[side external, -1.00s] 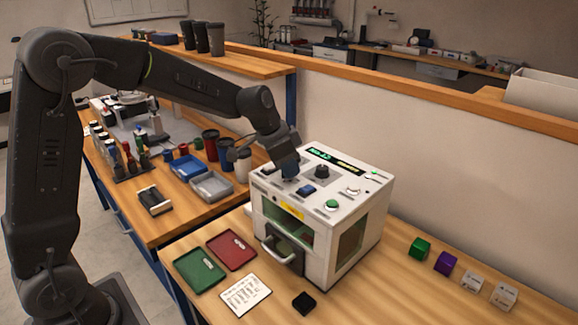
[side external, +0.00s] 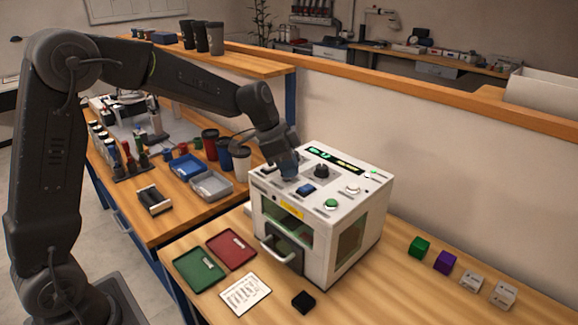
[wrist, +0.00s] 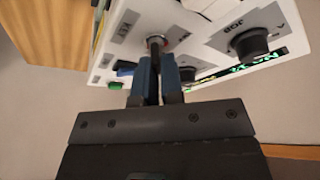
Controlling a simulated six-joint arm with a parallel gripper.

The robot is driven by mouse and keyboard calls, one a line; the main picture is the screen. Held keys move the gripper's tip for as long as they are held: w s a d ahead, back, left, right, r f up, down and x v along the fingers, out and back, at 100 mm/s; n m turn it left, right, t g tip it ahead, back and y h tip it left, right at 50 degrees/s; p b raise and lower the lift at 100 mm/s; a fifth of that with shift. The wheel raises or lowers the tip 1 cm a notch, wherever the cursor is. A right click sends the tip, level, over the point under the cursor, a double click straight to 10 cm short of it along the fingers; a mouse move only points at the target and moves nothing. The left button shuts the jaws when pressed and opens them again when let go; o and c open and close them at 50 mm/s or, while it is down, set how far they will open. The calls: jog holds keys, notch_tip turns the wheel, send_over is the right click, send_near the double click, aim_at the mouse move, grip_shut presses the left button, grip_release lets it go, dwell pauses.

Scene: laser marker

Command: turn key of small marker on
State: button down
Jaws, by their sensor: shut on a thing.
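The small marker (side external: 318,262) is a white box on the table with a door and handle in front. Its top carries a black knob (side external: 321,171), a blue switch (side external: 306,189), a green button (side external: 331,204) and a lit display (side external: 335,159). In the wrist view the key switch (wrist: 157,40) has a round metal collar beside the word KEY. My gripper (wrist: 158,72) points at it, its blue fingers shut on the key, which is mostly hidden between them. In the side view my gripper (side external: 287,172) is at the top's left back part.
Green (side external: 198,270) and red (side external: 231,249) trays, a paper card (side external: 245,293) and a black block (side external: 303,302) lie before the marker. Green (side external: 419,246) and purple (side external: 445,262) cubes stand to its right. A wall rises behind.

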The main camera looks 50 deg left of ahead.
jog(key=c, duration=1.3)
grip_release()
jog(key=shift+o, duration=0.2)
jog(key=v, duration=1.4)
jog(key=shift+d, duration=0.1)
